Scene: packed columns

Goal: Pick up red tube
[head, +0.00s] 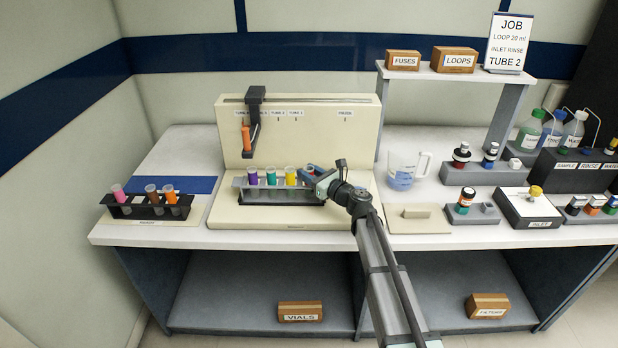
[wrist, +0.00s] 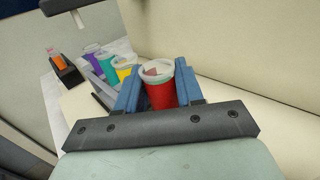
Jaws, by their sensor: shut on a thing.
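The red tube (wrist: 160,92) stands upright between the blue fingers of my gripper (wrist: 159,88) in the wrist view. The fingers are shut on it, one on each side. In the head view my gripper (head: 312,174) is at the right end of the tube rack (head: 285,198), and it hides most of the red tube. Purple (head: 252,177), teal (head: 271,176) and yellow (head: 290,177) tubes stand in the same rack, to the left of my gripper. I cannot tell whether the red tube is still seated in the rack.
A cream machine (head: 225,120) rises behind the rack, with a dark arm (head: 254,125) holding an orange part. A black rack (head: 150,207) with pink, brown and orange tubes stands at left. A measuring jug (head: 402,172) stands to the right of my gripper.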

